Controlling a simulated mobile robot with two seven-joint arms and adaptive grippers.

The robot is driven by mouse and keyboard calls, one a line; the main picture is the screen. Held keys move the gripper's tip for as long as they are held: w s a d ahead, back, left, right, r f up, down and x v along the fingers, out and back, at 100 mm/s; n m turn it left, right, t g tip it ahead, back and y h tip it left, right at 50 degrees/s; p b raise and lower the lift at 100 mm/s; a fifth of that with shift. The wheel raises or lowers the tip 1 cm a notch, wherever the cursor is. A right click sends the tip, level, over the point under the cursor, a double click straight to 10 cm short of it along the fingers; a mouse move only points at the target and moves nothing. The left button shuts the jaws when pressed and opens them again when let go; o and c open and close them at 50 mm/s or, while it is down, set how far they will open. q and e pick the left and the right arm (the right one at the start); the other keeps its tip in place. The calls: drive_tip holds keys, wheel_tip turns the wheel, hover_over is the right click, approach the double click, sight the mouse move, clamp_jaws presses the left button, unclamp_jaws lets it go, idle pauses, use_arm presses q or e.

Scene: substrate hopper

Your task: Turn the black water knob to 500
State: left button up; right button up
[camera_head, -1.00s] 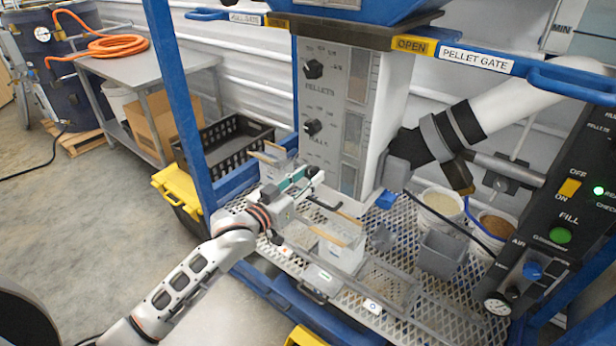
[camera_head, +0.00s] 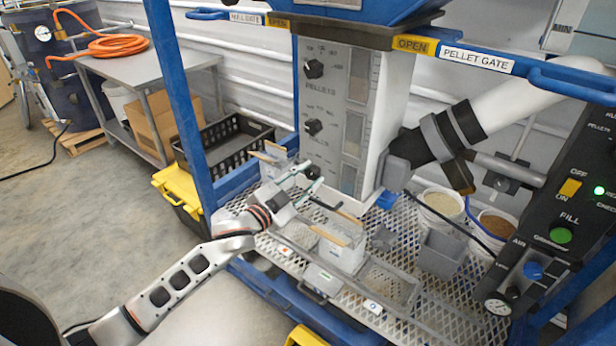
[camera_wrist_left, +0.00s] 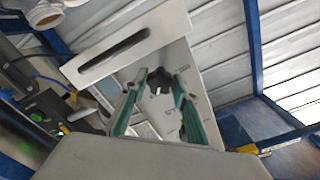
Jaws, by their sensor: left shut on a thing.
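The black water knob (camera_head: 312,172) is low on the grey front panel (camera_head: 329,105) of the hopper, below two other black knobs. In the left wrist view the star-shaped black knob (camera_wrist_left: 158,78) sits between the teal fingertips of my left gripper (camera_wrist_left: 160,85). In the head view my left gripper (camera_head: 307,176) reaches the panel from the lower left and is shut on this knob. The knob's label and scale are mostly hidden or too small, so I cannot read its setting.
The pellets knob (camera_head: 313,68) and the knob below it (camera_head: 313,127) are above my gripper. Clear bins (camera_head: 342,250) stand on the mesh shelf (camera_head: 440,300). A blue post (camera_head: 178,95) rises left of the panel. A switch panel (camera_head: 560,220) is at the right.

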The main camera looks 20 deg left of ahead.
idle(0.4)
use_arm(q)
drive_tip(key=o, duration=1.1)
drive_tip(key=v, duration=1.2)
